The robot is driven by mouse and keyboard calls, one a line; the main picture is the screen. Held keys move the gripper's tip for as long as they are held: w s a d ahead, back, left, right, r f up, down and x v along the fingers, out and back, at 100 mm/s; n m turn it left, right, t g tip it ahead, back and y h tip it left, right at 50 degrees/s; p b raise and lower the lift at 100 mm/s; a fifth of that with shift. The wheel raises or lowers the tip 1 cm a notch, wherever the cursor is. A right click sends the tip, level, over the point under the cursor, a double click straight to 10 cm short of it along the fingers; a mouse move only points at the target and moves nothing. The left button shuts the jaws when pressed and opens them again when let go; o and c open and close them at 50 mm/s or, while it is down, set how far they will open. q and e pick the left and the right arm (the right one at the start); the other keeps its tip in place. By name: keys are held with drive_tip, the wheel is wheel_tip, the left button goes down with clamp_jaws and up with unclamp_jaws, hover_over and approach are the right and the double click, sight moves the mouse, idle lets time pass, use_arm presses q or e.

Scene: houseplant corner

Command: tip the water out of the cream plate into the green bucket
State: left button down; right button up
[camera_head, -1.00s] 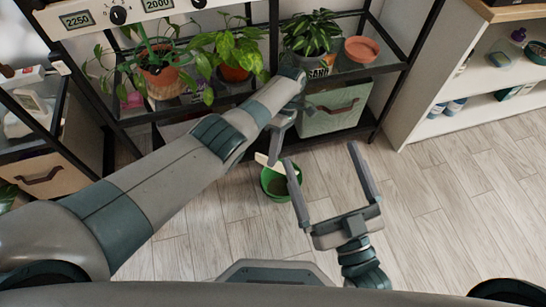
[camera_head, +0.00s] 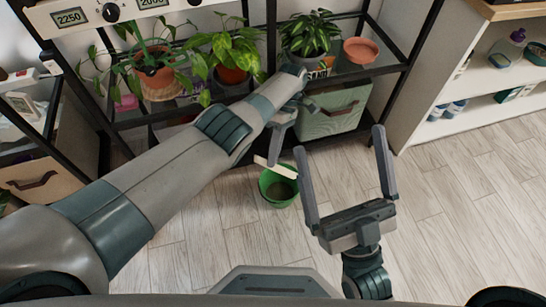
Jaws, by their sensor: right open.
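The cream plate (camera_head: 283,171) shows as a thin, steeply tilted pale edge over the rim of the green bucket (camera_head: 267,190). My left gripper (camera_head: 273,154) comes down from above, shut on the plate's upper left edge. Its fingers are small and partly hidden behind my own arm. The bucket stands on the floor, with a darker brownish surface inside; whether this is water I cannot tell. No water stream is visible. My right gripper (camera_head: 338,140) is open and empty, its two long fingers pointing up the picture, to the right of the bucket.
A black-framed plant shelf (camera_head: 395,67) stands behind, with potted plants, a terracotta saucer (camera_head: 361,51) and a green drawer box (camera_head: 332,112). A pale shelf unit (camera_head: 421,88) is at the right. The wooden floor (camera_head: 460,200) at the right is clear.

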use_arm(q)
drive_tip(key=shift+w+r+b, duration=0.1)
drive_tip(key=shift+r+b, duration=0.05)
drive_tip(key=shift+b, duration=0.25)
use_arm(e)
drive_tip(key=shift+s+d+r+t+y, duration=0.15)
drive_tip(key=shift+s+d+r+t, duration=0.05)
drive_tip(key=shift+s+r+t, duration=0.25)
drive_tip(key=shift+s+d+r+t+y, duration=0.15)
drive_tip(key=shift+s+r+t, duration=0.25)
drive_tip(key=shift+r, duration=0.15)
idle(1.7)
